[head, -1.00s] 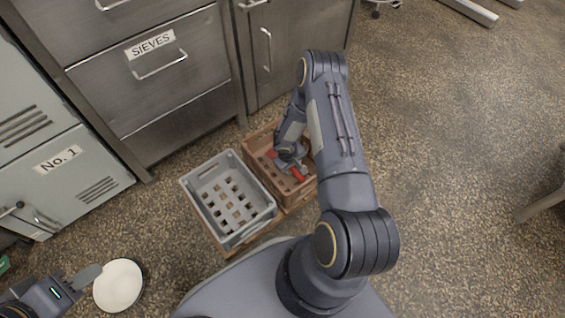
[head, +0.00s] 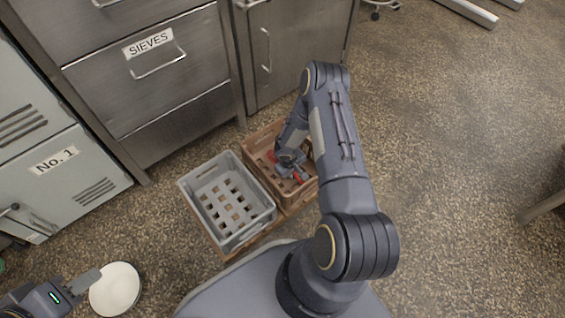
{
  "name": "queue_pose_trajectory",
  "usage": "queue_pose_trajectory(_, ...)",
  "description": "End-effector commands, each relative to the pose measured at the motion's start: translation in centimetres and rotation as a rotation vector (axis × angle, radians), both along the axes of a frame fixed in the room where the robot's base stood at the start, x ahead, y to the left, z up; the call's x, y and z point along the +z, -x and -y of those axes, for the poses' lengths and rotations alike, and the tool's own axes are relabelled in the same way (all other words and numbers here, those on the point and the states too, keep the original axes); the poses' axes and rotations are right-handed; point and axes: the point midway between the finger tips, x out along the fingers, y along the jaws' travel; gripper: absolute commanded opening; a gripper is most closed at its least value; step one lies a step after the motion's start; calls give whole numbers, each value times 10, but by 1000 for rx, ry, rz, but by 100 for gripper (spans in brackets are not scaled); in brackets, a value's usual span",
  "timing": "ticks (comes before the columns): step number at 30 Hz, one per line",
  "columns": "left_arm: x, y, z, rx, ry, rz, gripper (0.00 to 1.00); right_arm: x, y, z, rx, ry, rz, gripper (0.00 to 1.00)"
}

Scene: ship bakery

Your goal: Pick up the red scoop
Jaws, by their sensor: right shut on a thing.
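The red scoop (head: 297,177) is in the brown crate (head: 254,187), mostly covered by my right gripper (head: 290,172). Red parts show on both sides of the gripper. My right arm reaches down into this crate, and the gripper is shut on the scoop. Whether the scoop touches the crate floor cannot be told. My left gripper (head: 84,281) is at the lower left, next to a white round bowl or plate (head: 116,289). Its finger reaches the rim of the white piece. How far its jaws are apart cannot be made out.
An empty grey crate (head: 187,185) stands left of the brown one, on a brown base. Steel drawers labelled SIEVES (head: 150,62) and a pale No. 1 cabinet (head: 70,165) stand behind and left.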

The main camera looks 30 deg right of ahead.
Motion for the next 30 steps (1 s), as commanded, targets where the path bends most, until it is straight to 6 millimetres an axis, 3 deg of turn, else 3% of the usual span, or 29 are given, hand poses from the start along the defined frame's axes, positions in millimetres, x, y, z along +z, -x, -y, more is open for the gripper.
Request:
queue_pose_trajectory(8,6,0,0,0,0,0,36,11,-1,1,0,1,2,0)
queue_pose_trajectory(21,37,0,0,0,0,0,36,91,-1,0,0,1,2,0)
queue_pose_trajectory(30,39,0,0,0,0,0,36,101,0,0,1,0,0,0)
